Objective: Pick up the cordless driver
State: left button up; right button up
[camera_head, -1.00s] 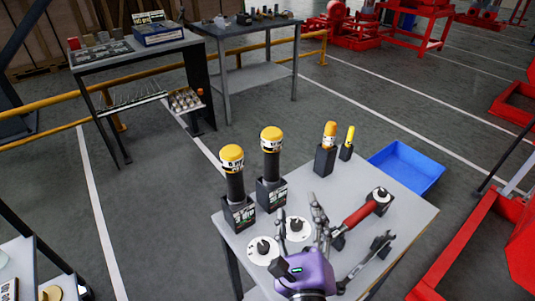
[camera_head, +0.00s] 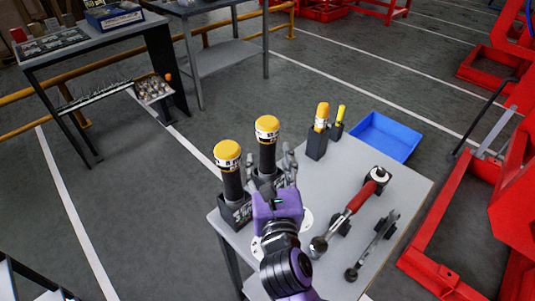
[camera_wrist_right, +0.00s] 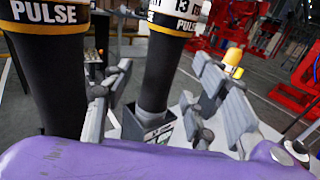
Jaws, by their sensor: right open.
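Two upright drivers with black grips and yellow caps stand in dark holders at the table's left side. The right-hand driver (camera_head: 267,133) shows between the spread fingers of my right gripper (camera_head: 271,165). In the right wrist view this driver (camera_wrist_right: 158,75) stands between the open fingers (camera_wrist_right: 165,95), with no clear contact. The left-hand driver (camera_head: 230,178) is left of the gripper; it also shows large in the wrist view (camera_wrist_right: 48,85), outside the fingers, marked "PULSE". My right gripper hides part of the right-hand holder. My left gripper is not in view.
A red-handled tool (camera_head: 355,203) and a wrench-like tool (camera_head: 375,243) lie on the table's right. A yellow-orange tool (camera_head: 321,120) and a yellow marker-like item (camera_head: 339,118) stand behind.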

aim_at(269, 159)
jog(key=w, duration=0.4)
jog(key=shift+a+f, duration=0.1)
jog(key=shift+a, duration=0.1)
jog(key=shift+s, duration=0.1)
grip_shut()
